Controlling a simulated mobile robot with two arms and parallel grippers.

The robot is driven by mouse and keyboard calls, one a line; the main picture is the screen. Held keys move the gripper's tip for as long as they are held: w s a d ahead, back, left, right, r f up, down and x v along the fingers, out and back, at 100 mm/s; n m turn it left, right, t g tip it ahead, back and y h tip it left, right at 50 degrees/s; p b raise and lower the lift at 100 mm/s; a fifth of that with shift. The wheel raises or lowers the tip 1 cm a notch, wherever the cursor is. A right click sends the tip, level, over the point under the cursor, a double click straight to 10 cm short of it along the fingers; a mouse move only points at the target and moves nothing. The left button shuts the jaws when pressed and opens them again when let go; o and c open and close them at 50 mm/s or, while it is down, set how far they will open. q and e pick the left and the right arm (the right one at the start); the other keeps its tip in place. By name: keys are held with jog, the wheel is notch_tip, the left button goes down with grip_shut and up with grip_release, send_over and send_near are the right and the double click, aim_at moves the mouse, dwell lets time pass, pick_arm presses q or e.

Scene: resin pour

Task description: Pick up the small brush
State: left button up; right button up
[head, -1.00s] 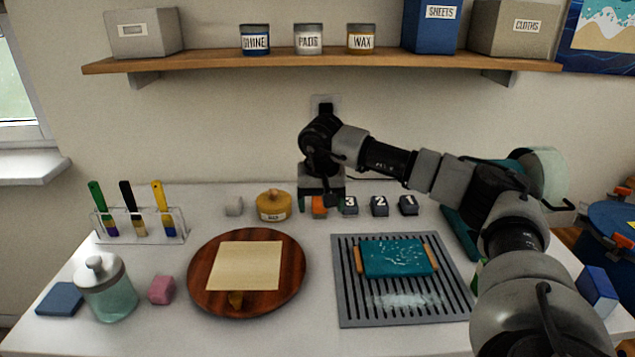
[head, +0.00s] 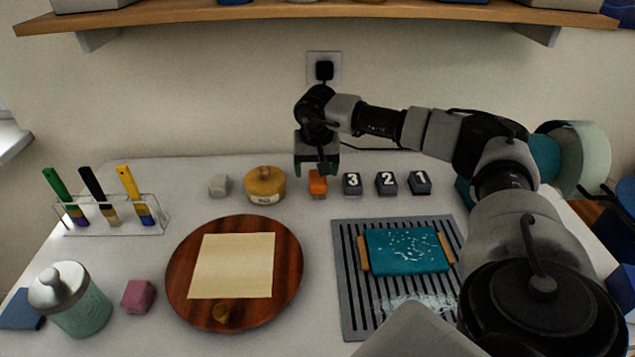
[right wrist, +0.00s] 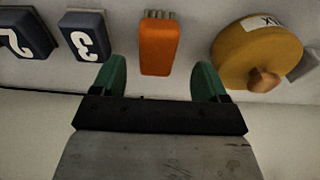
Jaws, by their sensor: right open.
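The small brush looks like an orange block (head: 318,185) at the back of the table, left of the numbered blocks. In the right wrist view the orange body (right wrist: 159,48) has short grey bristles at its far end. My right gripper (head: 317,170) is over it, pointing down. In the right wrist view its green fingers (right wrist: 162,75) are open, one on each side of the brush's near end in the picture. A gap shows on both sides, and the brush is not held. I cannot tell the exact height of the fingertips. My left gripper is not in view.
Dark blocks 3 (head: 352,184), 2 (head: 386,183) and 1 (head: 420,182) stand right of the brush. A yellow wax pot (head: 265,186) stands left. A rack (head: 155,215) holds three long-handled brushes. A round wooden board (head: 180,270) and grey slatted mat (head: 345,290) lie in front.

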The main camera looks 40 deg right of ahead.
aim_at(318, 177)
jog(key=f, duration=0.3)
jog(key=shift+d+f+p, duration=0.3)
jog(key=shift+f+p, duration=0.05)
jog(key=shift+f, duration=0.05)
jog(key=shift+w+f, duration=0.1)
jog(key=shift+f, duration=0.4)
jog(key=c, duration=1)
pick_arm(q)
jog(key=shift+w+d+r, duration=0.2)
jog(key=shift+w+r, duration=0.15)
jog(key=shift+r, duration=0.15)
pick_arm(e)
jog(key=shift+r, duration=0.15)
jog(key=shift+r, duration=0.65)
notch_tip(318, 177, up, 3)
jog(key=shift+f+b, duration=0.15)
jog(key=shift+b, duration=0.25)
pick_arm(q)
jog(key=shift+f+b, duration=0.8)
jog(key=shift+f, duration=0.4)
pick_arm(e)
jog(key=shift+s+d+r, duration=1)
jog(key=shift+s+r, duration=0.15)
jog(key=shift+s, duration=0.55)
jog(key=shift+s+d+r, duration=1)
jog(key=shift+s+r, duration=0.15)
jog(key=shift+s, duration=0.5)
jog(key=shift+s+d+r, duration=1)
jog(key=shift+s+r, duration=0.15)
jog(key=shift+s, duration=0.55)
